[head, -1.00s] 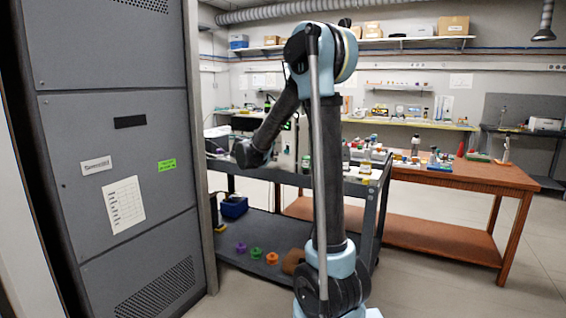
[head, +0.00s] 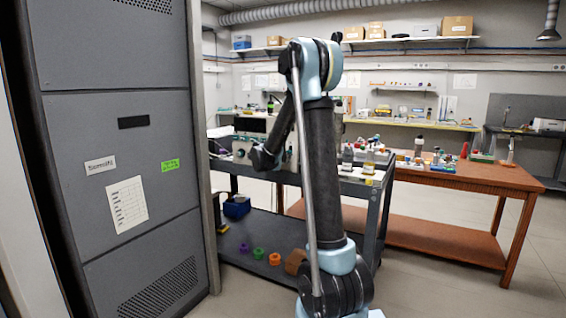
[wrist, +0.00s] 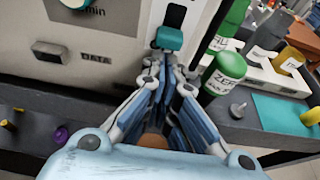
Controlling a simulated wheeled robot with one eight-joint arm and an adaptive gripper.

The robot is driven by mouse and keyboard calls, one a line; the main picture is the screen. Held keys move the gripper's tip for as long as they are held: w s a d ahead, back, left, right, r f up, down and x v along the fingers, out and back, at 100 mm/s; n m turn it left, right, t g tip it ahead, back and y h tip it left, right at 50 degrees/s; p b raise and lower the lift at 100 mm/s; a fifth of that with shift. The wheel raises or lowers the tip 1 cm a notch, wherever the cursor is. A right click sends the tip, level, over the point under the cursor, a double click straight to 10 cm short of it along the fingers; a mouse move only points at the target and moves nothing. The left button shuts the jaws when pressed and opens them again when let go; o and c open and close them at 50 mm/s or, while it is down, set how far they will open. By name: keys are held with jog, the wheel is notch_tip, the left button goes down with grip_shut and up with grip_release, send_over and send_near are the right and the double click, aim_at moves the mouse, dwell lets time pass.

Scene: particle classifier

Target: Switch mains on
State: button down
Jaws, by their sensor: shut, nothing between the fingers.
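The pale instrument (wrist: 110,45) stands on the grey cart (head: 373,215); its front panel fills the upper left of the wrist view. A teal switch lever (wrist: 168,39) sits at the lower end of a black slot on that panel. It bears no readable label. My gripper (wrist: 167,68) is shut and empty, its fingertips just below the teal lever in the picture. I cannot tell whether they touch it. In the head view the instrument (head: 252,126) is partly behind my arm, and my gripper is hidden there.
Green bottles (wrist: 226,72) stand close to the right of my fingers. A small grey knob-like piece (wrist: 238,110) and a teal mat (wrist: 285,115) lie farther right. A tall grey cabinet (head: 120,170) stands left of my arm. A wooden table (head: 480,176) is at the right.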

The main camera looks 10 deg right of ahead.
jog(key=shift+w, duration=0.1)
dwell(0.3)
jog(key=shift+r, duration=1.4)
